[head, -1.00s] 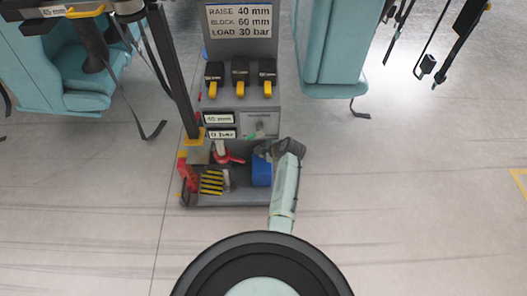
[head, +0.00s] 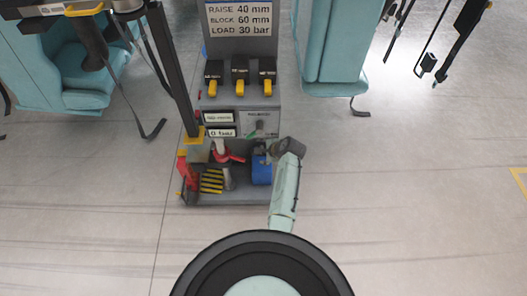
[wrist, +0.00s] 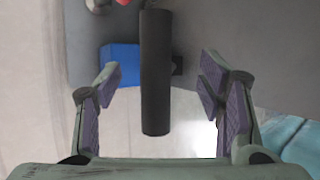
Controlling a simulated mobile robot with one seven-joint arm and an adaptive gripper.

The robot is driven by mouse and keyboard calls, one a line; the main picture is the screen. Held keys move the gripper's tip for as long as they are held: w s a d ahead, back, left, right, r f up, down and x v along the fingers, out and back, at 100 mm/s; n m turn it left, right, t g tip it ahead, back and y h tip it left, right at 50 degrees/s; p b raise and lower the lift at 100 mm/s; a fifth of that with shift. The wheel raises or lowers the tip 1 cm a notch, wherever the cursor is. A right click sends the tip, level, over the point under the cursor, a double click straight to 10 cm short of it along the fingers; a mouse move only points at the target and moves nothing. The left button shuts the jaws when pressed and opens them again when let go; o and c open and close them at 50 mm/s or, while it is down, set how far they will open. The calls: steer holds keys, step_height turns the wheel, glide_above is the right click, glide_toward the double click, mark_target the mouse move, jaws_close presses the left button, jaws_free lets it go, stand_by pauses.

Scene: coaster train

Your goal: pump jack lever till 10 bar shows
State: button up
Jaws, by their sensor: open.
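The jack lever (wrist: 155,80) shows in the wrist view as a black cylindrical handle pointing toward the camera. My gripper (wrist: 160,72) is open, with one finger on each side of the lever and a visible gap to both. The blue pump body (wrist: 120,62) lies behind the lever, and it also shows at the foot of the panel in the head view (head: 261,172). The lower readout (head: 222,133) on the panel reads 0 bar. In the head view my wrist covers the fingers, and the lever is mostly hidden.
A sign (head: 240,18) reads raise 40 mm, block 60 mm, load 30 bar. The upper readout (head: 219,117) is too small to read. A green-tipped lever (head: 260,128), a red handle (head: 232,157) and yellow-black stripes (head: 212,182) are close by. Teal seats (head: 335,50) flank the panel.

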steer(key=shift+s+d+r, duration=0.1)
steer(key=shift+s+r, duration=0.05)
steer(key=shift+r, duration=0.05)
steer(key=s+d, duration=0.7)
steer(key=s, duration=0.3)
steer(key=shift+d+r, duration=0.2)
steer(key=shift+c, duration=0.3)
